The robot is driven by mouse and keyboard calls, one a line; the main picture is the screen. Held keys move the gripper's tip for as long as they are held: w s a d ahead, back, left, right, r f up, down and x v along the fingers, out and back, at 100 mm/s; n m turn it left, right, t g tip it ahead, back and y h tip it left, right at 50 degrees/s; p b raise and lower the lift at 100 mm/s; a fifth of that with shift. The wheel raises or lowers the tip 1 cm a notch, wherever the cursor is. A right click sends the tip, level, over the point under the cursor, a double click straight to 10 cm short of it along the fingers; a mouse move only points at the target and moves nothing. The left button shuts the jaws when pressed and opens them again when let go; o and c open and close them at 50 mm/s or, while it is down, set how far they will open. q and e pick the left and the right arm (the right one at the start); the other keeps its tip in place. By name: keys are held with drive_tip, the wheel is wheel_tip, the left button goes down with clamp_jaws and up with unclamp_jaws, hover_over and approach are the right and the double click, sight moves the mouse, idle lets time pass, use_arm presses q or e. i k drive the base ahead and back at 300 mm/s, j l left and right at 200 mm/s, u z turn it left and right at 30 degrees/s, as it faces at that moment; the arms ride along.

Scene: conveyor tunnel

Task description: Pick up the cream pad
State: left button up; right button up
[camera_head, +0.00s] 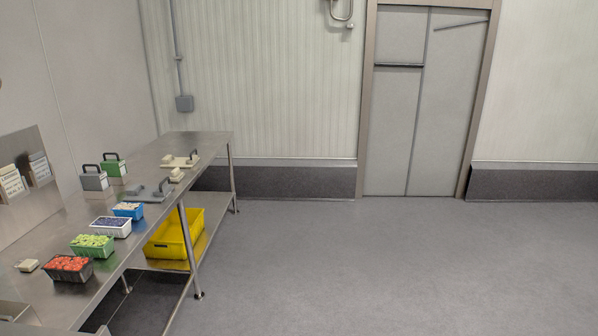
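A flat cream pad-like piece (180,161) with a dark handle at its right end lies toward the far end of the steel table (205,143). A small cream block (177,174) lies just in front of it. Another small cream piece (27,265) lies at the near left of the table, beside the red-filled punnet. I cannot tell for sure which of these is the cream pad. Neither of my grippers is in view.
Grey (94,181) and green (114,168) handled blocks stand near the wall. A flat grey handled piece (148,194) lies nearby. Several filled punnets (92,246) line the table. A yellow crate (168,240) is on the lower shelf. The floor (380,260) to the right is clear.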

sight(177, 177)
drive_tip(key=i+u, duration=0.1)
drive_tip(key=i, duration=0.55)
drive_tip(key=i+l+u, duration=0.1)
drive_tip(key=i, duration=0.55)
drive_tip(key=i+l+u, duration=0.15)
drive_tip(key=i, duration=0.5)
drive_tip(key=l, duration=0.1)
